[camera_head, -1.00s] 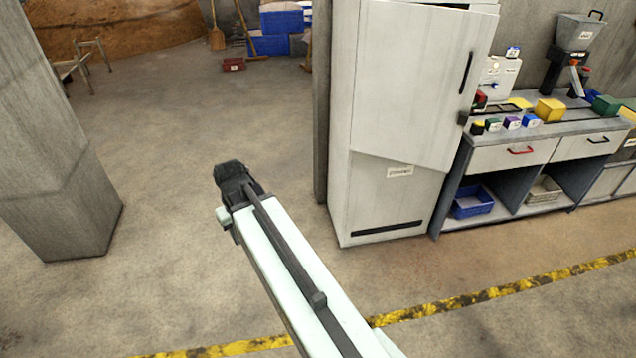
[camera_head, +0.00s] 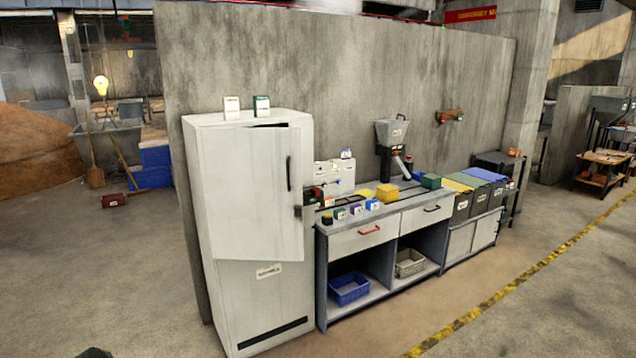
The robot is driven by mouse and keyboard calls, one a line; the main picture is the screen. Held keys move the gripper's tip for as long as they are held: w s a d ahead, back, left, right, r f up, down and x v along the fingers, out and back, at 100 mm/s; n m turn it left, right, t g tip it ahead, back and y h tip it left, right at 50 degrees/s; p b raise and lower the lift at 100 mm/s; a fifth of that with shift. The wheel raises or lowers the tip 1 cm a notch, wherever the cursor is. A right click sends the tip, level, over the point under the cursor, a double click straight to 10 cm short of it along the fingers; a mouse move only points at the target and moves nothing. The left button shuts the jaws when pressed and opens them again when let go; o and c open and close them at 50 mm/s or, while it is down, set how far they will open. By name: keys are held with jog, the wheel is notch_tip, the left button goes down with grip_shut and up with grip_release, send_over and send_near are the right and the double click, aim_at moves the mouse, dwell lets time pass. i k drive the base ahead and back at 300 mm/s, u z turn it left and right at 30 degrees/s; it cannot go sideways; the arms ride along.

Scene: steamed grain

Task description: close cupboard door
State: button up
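The white cupboard (camera_head: 263,306) is tall and stands against the concrete wall. Its upper door (camera_head: 250,195) has a dark vertical handle (camera_head: 289,173) near the right edge. The door stands slightly ajar, with a dark gap at its top. A lower panel with a small label is beneath it. Only a dark tip of what looks like my gripper (camera_head: 94,353) shows at the bottom left edge, apart from the cupboard. Its fingers are not distinguishable.
A workbench (camera_head: 375,232) with drawers, bins and small boxes adjoins the cupboard on the right. Two small boxes (camera_head: 246,107) stand on the cupboard. A yellow-black floor line (camera_head: 520,283) crosses the right.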

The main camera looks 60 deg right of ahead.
aim_at(252, 176)
jog(key=u, duration=0.45)
jog(key=k, duration=0.15)
jog(key=z, duration=1.2)
jog(key=i, duration=1.65)
jog(key=u, duration=0.45)
